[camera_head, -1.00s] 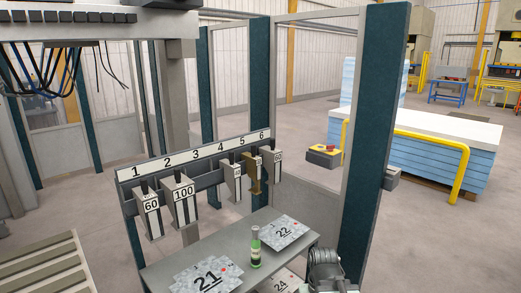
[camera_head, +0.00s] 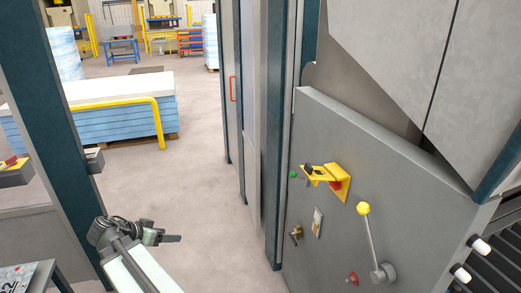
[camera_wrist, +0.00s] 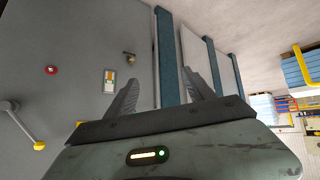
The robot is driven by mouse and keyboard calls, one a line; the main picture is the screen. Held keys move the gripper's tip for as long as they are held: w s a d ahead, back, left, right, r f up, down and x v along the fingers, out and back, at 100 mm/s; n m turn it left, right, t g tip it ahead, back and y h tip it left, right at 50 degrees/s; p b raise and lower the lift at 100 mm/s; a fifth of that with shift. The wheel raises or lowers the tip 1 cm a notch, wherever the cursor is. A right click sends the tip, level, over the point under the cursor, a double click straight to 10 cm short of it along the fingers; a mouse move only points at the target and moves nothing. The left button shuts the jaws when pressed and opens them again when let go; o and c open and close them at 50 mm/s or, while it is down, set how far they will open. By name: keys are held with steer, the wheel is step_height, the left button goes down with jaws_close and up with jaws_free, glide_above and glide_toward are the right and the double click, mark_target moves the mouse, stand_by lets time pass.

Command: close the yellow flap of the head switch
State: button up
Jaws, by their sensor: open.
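The yellow flap (camera_head: 318,175) is on the grey machine panel (camera_head: 410,205) right of centre in the head view. It sticks out from a yellow plate, with a small black piece on it, and looks open. A red button (camera_head: 336,186) shows beside it on the plate. My gripper (camera_head: 168,238) is at the lower left of the head view, well left of the panel and apart from it. In the wrist view its two fingers (camera_wrist: 160,72) are spread with nothing between them. I cannot make out the flap in the wrist view.
Around the flap sit a green button (camera_head: 293,175), a brass key switch (camera_head: 296,233), a label plate (camera_head: 317,222), a yellow-knobbed lever (camera_head: 370,238) and a lower red button (camera_head: 352,278). A dark teal post (camera_head: 277,130) stands at the panel's left edge. Open floor (camera_head: 195,185) lies left of it.

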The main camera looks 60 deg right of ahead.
steer(key=s+d+r+m+g+h+p, duration=0.2)
steer(key=s+d+r+m+g+p, duration=0.3)
steer(key=s+d+r, duration=0.85)
steer(key=m+g+y+p, duration=0.2)
steer(key=m+g+p, duration=0.25)
steer(key=p, duration=0.35)
glide_toward(308, 165)
steer(key=s+d, duration=0.2)
steer(key=s, duration=0.1)
steer(key=shift+t, duration=0.45)
steer(key=b+x, duration=0.1)
steer(key=x, duration=0.2)
steer(key=b+x, duration=0.1)
steer(key=x, duration=0.3)
steer(key=shift+f+b, duration=0.35)
steer(key=shift+f, duration=0.05)
jaws_close()
